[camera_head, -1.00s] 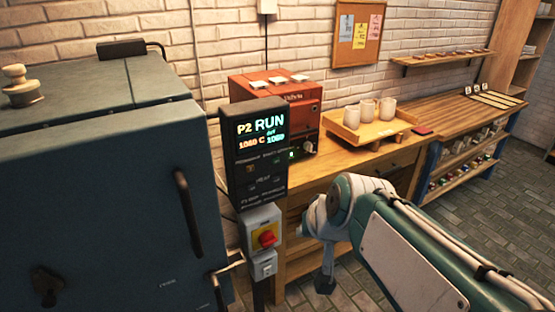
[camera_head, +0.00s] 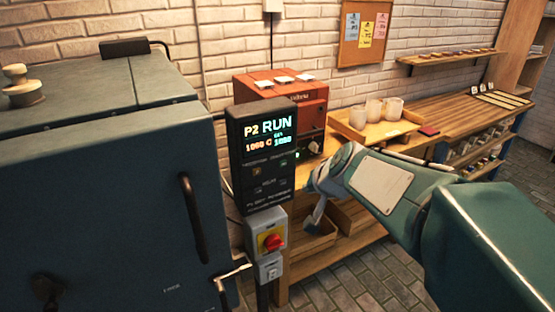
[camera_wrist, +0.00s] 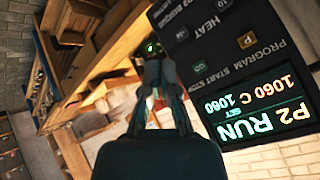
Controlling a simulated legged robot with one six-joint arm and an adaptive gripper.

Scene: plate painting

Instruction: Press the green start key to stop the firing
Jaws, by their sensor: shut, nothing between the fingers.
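The dark kiln controller (camera_head: 262,205) has a lit display (camera_head: 269,138) reading P2 RUN, 1060 C. The green start key (camera_head: 284,163) is small below the display, on the right of its row. In the wrist view the controller appears upside down at the right, with the green key (camera_wrist: 199,66) near the START STOP label and its display (camera_wrist: 262,105) lit. My gripper (camera_wrist: 153,76) is shut and empty, its fingertips apart from the key and to its left in that view. In the head view my arm's end is right of the controller; the fingertips are not clear.
A red rotary switch (camera_head: 271,242) on a grey box sits under the controller. The blue-grey kiln (camera_head: 110,200) fills the left. A red-orange box (camera_head: 312,100) stands behind. A wooden tray (camera_head: 350,129) holds cups on the bench.

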